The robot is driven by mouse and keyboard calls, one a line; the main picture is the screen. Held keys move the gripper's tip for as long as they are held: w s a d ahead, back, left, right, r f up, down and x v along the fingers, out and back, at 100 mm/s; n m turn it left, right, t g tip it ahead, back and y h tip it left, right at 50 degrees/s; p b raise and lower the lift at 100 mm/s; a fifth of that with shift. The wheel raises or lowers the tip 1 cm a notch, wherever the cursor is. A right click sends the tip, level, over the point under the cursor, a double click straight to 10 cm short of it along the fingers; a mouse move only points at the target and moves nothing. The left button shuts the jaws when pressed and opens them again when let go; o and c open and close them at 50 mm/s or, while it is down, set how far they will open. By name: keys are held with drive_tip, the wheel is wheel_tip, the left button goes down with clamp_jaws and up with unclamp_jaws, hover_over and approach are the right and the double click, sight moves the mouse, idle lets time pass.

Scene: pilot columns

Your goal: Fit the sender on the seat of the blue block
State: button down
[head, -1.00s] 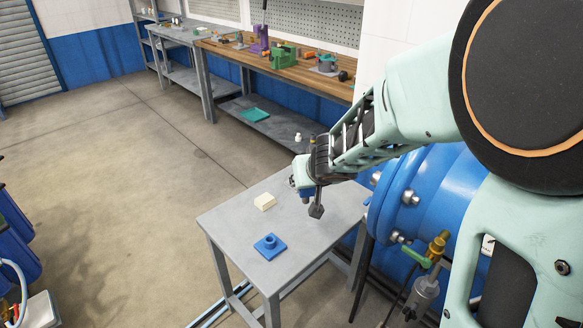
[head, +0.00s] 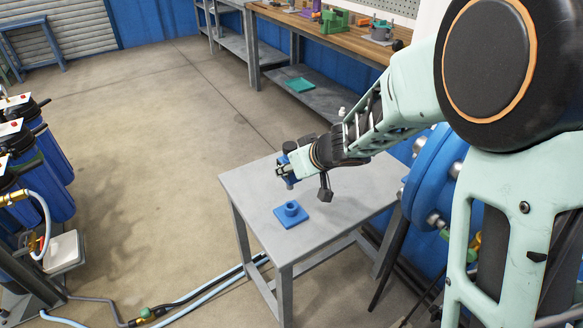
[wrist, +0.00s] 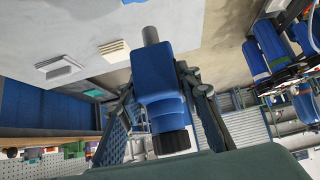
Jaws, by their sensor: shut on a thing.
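The blue block (head: 293,222), a flat square plate with a short round raised seat, lies near the front of the small grey table (head: 345,205). My gripper (head: 285,171) is above the table, beyond and slightly left of the block in the head view. It is shut on the sender, which shows as a small blue part (head: 287,182) there. In the wrist view, the sender (wrist: 160,92) has a blue body, a grey stem pointing to the top of the picture and a black ribbed end. The sender is apart from the block. The seat's opening is hard to make out.
A cream block (wrist: 112,51) and a pale flat piece (wrist: 58,67) show in the wrist view. A large blue flanged pipe (head: 425,185) stands right of the table. Blue filter housings (head: 45,175) stand at left, hoses cross the floor, and a workbench (head: 320,32) is behind.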

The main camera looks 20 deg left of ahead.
sight(291, 188)
drive_tip(key=shift+r+p, duration=0.15)
drive_tip(key=shift+p, duration=0.15)
wheel_tip(291, 188, down, 6)
drive_tip(key=b, duration=0.4)
drive_tip(key=shift+b, duration=0.3)
drive_tip(key=shift+p, duration=0.7)
idle(1.3)
drive_tip(key=shift+f+b, duration=1.7)
drive_tip(key=shift+f, duration=0.4)
drive_tip(key=c, duration=1.4)
unclamp_jaws()
drive_tip(key=shift+c, duration=0.2)
drive_tip(key=shift+o, duration=0.6)
drive_tip(key=shift+d, duration=0.1)
